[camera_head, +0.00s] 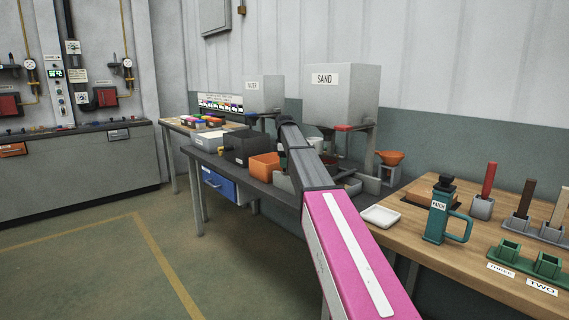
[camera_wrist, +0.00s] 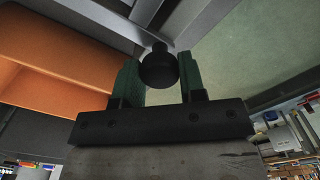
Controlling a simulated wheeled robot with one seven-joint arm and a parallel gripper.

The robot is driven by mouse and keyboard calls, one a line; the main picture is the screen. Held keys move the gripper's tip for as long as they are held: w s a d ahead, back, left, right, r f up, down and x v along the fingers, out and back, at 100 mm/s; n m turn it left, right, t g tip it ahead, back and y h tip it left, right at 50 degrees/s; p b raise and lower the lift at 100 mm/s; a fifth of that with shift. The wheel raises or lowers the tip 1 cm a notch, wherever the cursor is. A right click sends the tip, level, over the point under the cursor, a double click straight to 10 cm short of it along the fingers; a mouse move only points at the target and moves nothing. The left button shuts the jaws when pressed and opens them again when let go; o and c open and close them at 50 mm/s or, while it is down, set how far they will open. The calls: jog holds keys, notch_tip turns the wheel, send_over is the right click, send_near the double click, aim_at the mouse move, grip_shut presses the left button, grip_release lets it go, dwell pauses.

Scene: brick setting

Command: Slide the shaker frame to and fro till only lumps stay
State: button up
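In the wrist view, my gripper (camera_wrist: 160,76) has green fingers on both sides of a round black knob (camera_wrist: 159,68). The knob fills the gap and appears to touch both fingers, so the gripper looks shut on it. A short stem joins the knob to a grey metal bar (camera_wrist: 188,22), which seems to be part of the shaker frame. The frame's sieve and any lumps in it cannot be made out. In the head view, my arm hides the gripper and most of the spot below the SAND hopper (camera_head: 341,95).
An orange bin (camera_head: 264,166) is left of my arm and close by in the wrist view (camera_wrist: 60,85). A black box (camera_head: 246,147) stands beside it.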

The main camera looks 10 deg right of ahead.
jog(key=s+d, duration=0.2)
jog(key=s, duration=0.1)
jog(key=s+d, duration=0.1)
jog(key=s, duration=0.1)
jog(key=shift+s+d, duration=0.25)
jog(key=shift+d, duration=0.05)
grip_shut()
jog(key=o, duration=1.2)
grip_release()
jog(key=shift+w, duration=0.1)
jog(key=shift+c, duration=0.2)
notch_tip(320, 180, up, 11)
